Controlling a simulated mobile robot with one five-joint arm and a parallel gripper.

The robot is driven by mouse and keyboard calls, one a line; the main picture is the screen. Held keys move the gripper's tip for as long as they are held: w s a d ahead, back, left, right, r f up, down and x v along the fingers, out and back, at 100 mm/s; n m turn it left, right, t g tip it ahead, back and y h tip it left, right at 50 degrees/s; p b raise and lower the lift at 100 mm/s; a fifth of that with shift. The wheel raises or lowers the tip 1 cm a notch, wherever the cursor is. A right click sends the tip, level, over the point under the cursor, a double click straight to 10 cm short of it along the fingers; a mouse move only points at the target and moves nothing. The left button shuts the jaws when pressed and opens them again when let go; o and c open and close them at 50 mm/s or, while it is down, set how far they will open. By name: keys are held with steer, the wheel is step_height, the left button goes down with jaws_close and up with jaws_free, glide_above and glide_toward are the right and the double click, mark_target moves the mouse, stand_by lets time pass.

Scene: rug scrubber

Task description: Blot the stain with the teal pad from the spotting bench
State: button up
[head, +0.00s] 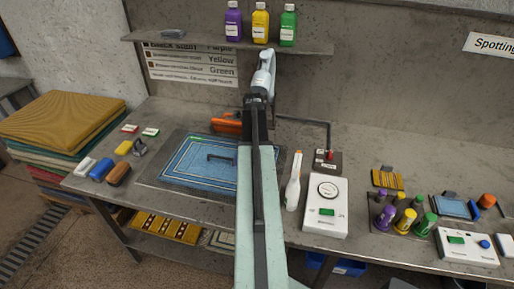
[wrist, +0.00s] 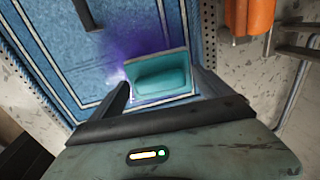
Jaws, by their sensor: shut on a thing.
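In the wrist view the teal pad (wrist: 160,82) sits between the two fingers of my gripper (wrist: 160,92), which is shut on it. A purple stain (wrist: 135,45) shows on the blue rug just beyond the pad. The pad overlaps the stain's near side in the picture; I cannot tell whether it touches the rug. The blue rug (wrist: 40,20) has pale border lines and also shows in the head view (head: 185,165) on the bench. In the head view my arm hides the pad, the stain and the fingertips.
An orange tool (wrist: 243,15) lies beside the rug; it also shows in the head view (head: 226,122). A dark handle (head: 222,157) is on the rug. A spray bottle (head: 293,182) and a white device (head: 325,205) stand right of my arm.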

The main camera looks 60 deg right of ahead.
steer(key=shift+s, duration=0.1)
steer(key=shift+f+b, duration=0.55)
steer(key=shift+f, duration=0.1)
stand_by(1.1)
stand_by(2.9)
step_height(320, 180, up, 7)
steer(key=p, duration=0.7)
steer(key=shift+r, duration=0.1)
stand_by(0.5)
